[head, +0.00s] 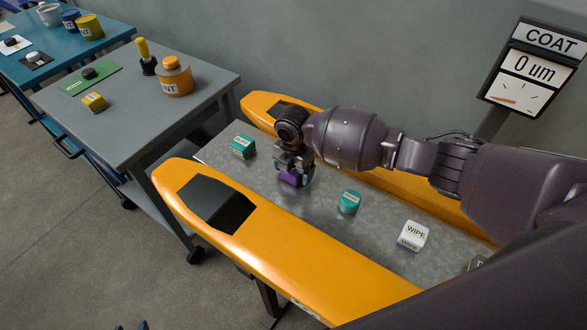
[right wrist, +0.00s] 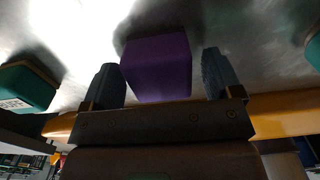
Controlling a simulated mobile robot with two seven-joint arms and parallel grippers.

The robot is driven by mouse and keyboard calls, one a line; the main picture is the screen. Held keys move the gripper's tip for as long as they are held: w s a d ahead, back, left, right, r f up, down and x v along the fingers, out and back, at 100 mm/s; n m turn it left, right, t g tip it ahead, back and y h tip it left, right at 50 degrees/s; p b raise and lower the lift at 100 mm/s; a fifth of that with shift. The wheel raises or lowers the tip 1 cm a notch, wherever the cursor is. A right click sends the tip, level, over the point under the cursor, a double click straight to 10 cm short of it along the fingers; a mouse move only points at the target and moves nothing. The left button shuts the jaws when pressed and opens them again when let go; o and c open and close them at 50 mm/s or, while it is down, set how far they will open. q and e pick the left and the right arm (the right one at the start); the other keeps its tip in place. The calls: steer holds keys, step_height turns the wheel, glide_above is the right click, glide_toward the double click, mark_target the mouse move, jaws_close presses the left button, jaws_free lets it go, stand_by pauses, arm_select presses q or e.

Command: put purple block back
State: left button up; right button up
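The purple block (head: 290,178) lies on the grey metal bench top (head: 325,228) between two orange rails. My right gripper (head: 294,180) is down at the block, with one finger on each side of it. In the right wrist view the purple block (right wrist: 158,66) sits between the two fingers (right wrist: 165,78). A gap shows between the block and the right-hand finger, so the gripper looks open around it. At the bottom edge of the head view, two dark tips of my left gripper (head: 130,327) barely show, apart from each other. Most of it is out of frame.
A grey cart (head: 130,125) holds an orange jar (head: 174,80) and a yellow block (head: 94,102).

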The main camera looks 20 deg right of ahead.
steer(key=shift+r, duration=0.45)
step_height(320, 180, up, 12)
steer(key=p, duration=0.1)
steer(key=shift+f+p, duration=0.25)
steer(key=shift+p, duration=0.05)
stand_by(0.4)
